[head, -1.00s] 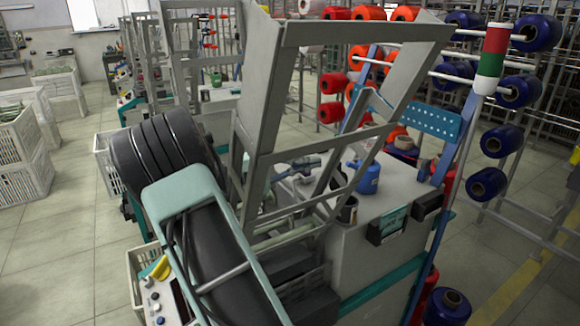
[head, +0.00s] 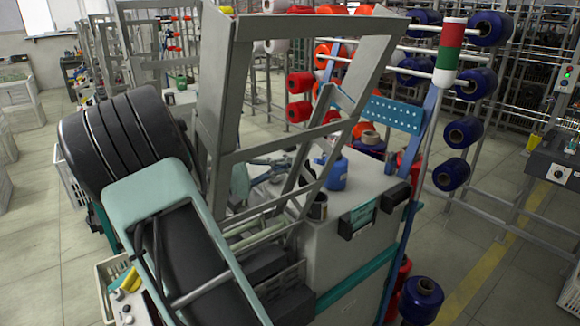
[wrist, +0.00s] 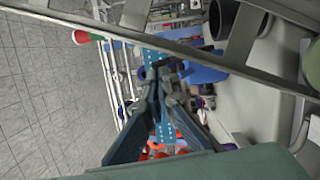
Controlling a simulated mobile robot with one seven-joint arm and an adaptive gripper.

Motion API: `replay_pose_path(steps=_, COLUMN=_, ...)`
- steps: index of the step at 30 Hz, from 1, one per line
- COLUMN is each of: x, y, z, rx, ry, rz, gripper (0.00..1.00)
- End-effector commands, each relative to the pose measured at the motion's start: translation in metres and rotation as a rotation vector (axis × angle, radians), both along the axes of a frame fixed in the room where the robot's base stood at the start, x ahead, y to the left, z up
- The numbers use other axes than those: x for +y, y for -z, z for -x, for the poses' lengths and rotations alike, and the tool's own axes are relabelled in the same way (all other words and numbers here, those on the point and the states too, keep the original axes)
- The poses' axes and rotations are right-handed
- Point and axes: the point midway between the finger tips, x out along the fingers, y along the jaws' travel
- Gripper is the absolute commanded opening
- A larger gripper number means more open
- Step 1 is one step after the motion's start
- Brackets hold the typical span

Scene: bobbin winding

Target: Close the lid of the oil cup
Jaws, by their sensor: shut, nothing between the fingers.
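A dark, open-mouthed cup (head: 318,207), which looks like the oil cup, stands at the front edge of the pale machine top (head: 362,178). A dark round cup mouth also shows at the top of the wrist view (wrist: 240,18); I cannot make out its lid clearly in either view. My gripper (wrist: 165,68) is shut and empty in the wrist view, its fingertips together. The tips overlap a blue container in the picture and are left of the dark cup, apart from it.
A grey metal frame (head: 218,90) rises around the work area, and one of its bars crosses close in the wrist view (wrist: 262,78). A blue can (head: 336,172) stands behind the cup. Blue bobbins (head: 451,174) hang at the right.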

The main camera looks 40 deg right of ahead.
Motion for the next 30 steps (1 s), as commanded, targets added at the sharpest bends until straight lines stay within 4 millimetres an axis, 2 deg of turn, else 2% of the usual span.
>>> replay_pose_path(steps=7, x=0.002, y=-0.002, z=0.015, rx=-0.19, ry=0.0, rz=0.019, gripper=0.0)
replay_pose_path(steps=23, x=0.002, y=-0.009, z=0.019, rx=-0.196, ry=0.001, rz=0.021, gripper=0.0)
replay_pose_path(steps=26, x=0.002, y=-0.019, z=0.019, rx=-0.199, ry=0.0, rz=0.021, gripper=0.0)
replay_pose_path(steps=30, x=0.002, y=-0.044, z=0.019, rx=-0.201, ry=0.001, rz=0.021, gripper=0.0)
